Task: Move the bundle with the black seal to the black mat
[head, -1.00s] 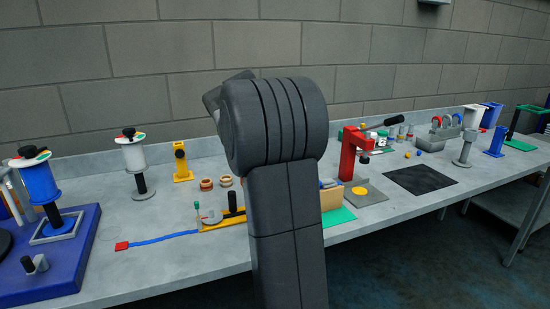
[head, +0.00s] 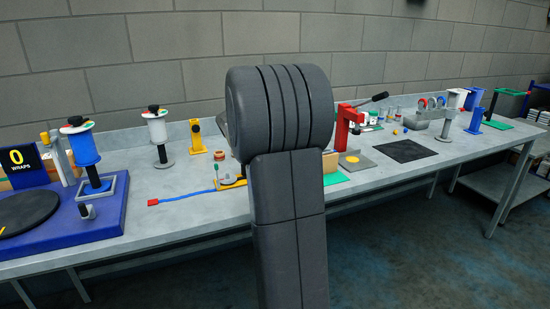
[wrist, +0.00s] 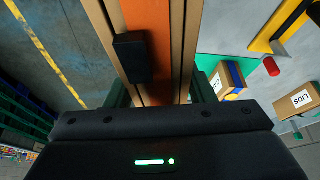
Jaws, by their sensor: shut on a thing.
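In the wrist view my gripper (wrist: 160,90) is shut on a long bundle (wrist: 171,45) of tan and orange strips. A black block, the black seal (wrist: 131,57), sits on the bundle just beyond the fingers. The bundle runs out of the top of the wrist view, so its far end is hidden. The black mat (head: 405,150) lies flat and bare on the right half of the bench in the head view. My own arm blocks the middle of the head view and hides the gripper and bundle there.
The grey bench (head: 190,185) carries a red stand (head: 342,130) left of the mat and a blue stand (head: 476,115) to its right. A blue base with a dark turntable (head: 25,212) is at the left end. Floor is open in front. The wrist view shows boxes (wrist: 299,101) below.

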